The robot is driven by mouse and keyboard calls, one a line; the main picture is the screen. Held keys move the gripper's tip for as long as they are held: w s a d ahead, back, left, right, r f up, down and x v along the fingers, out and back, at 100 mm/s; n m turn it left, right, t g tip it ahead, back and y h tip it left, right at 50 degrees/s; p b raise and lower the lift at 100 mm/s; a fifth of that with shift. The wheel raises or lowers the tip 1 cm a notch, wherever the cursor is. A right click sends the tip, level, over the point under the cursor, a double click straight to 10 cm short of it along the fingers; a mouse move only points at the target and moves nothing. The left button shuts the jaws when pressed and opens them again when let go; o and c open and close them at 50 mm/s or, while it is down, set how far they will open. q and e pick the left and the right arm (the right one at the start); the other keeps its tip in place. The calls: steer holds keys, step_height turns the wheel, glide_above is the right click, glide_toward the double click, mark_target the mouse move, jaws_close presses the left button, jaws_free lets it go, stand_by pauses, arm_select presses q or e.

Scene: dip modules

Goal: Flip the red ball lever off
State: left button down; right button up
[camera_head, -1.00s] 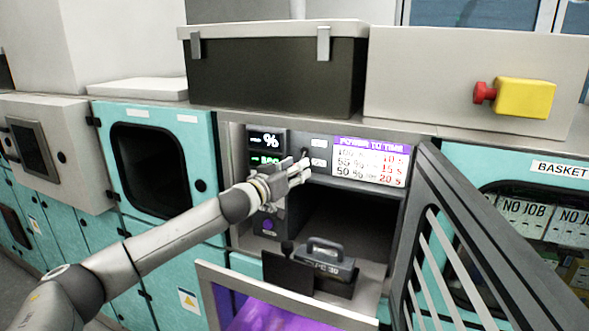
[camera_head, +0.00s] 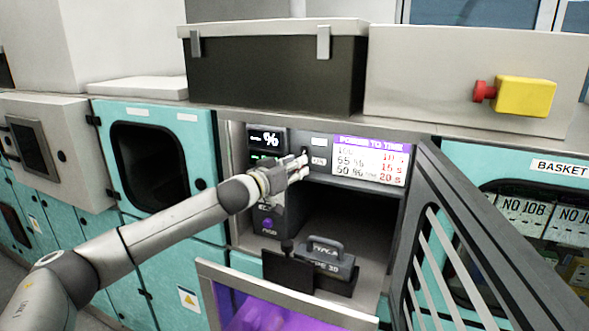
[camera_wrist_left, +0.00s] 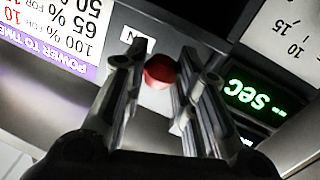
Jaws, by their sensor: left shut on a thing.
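The red ball lever (camera_wrist_left: 160,71) shows in the left wrist view as a round red knob in front of the grey panel. It sits between the two fingers of my left gripper (camera_head: 303,161), which is shut on it. In the head view that gripper is at the upper panel of the open machine, left of the white time chart (camera_head: 370,163). The ball itself is hidden or too small to make out there. The lever's stem is hidden. My right gripper is in neither view.
The machine's barred door (camera_head: 480,235) stands open at the right. Below the panel is a dark opening with a black handled module (camera_head: 325,263) on its floor. A purple-windowed flap (camera_head: 262,315) sticks out below. A dark display (camera_head: 266,139) is left of the gripper.

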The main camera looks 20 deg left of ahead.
arm_select(q)
steer(key=shift+s+r+n+g+y, duration=0.15)
steer(key=shift+r+g, duration=0.5)
steer(key=shift+g, duration=0.35)
steer(key=shift+w+r+n+g+y, duration=0.1)
steer(key=shift+r+g, duration=0.5)
steer(key=shift+g, duration=0.4)
steer(key=shift+s+r+n+g+y, duration=0.15)
steer(key=shift+r+g, duration=0.5)
steer(key=shift+g, duration=0.35)
steer(key=c, duration=1.4)
jaws_free()
steer(key=shift+w, duration=0.1)
steer(key=shift+c, duration=0.2)
steer(key=shift+r, duration=0.1)
steer(key=v, duration=1.2)
